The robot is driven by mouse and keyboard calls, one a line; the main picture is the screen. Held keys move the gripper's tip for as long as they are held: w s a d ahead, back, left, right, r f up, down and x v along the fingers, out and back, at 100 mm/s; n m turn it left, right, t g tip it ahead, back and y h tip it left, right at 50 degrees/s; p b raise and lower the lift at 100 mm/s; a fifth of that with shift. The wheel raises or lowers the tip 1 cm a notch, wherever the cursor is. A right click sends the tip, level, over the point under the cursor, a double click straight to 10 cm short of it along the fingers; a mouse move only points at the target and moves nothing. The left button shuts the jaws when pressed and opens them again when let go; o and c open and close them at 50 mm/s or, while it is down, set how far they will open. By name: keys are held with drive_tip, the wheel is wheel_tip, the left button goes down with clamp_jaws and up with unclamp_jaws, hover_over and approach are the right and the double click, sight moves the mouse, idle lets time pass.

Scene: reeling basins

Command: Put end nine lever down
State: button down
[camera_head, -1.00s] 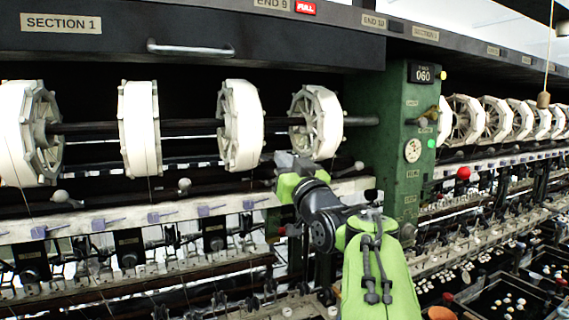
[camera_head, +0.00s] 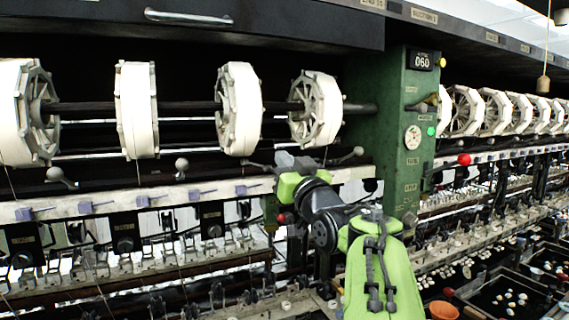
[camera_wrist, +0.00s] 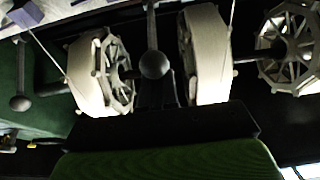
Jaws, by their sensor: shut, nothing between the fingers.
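My gripper (camera_head: 295,162) is shut and empty, in front of the lever rail below the fourth reel. In the wrist view its dark body (camera_wrist: 160,122) fills the lower middle. A grey ball-knob lever (camera_wrist: 154,65) stands just beyond it there, between two reels; I cannot tell if they touch. Another ball-knob lever (camera_head: 357,151) sticks out right of my gripper, near the green post; it seems to be the lever at the wrist view's left edge (camera_wrist: 20,103). The end label is out of view, so I cannot tell which lever is end nine.
White reels (camera_head: 316,108) hang on a dark shaft above. More ball-knob levers (camera_head: 181,165) stand to the left. The green post (camera_head: 405,140) is close on the right, with a red knob (camera_head: 464,159) beyond. An orange bowl (camera_head: 443,310) sits low beside my arm.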

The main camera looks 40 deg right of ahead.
drive_tip(key=shift+r+p, duration=0.6)
drive_tip(key=shift+r, duration=0.05)
drive_tip(key=shift+s+f+b, duration=0.25)
drive_tip(key=shift+b, duration=0.2)
drive_tip(key=b+v, duration=1)
drive_tip(key=v, duration=0.5)
drive_tip(key=shift+s+a+b, duration=0.2)
drive_tip(key=shift+b, duration=0.15)
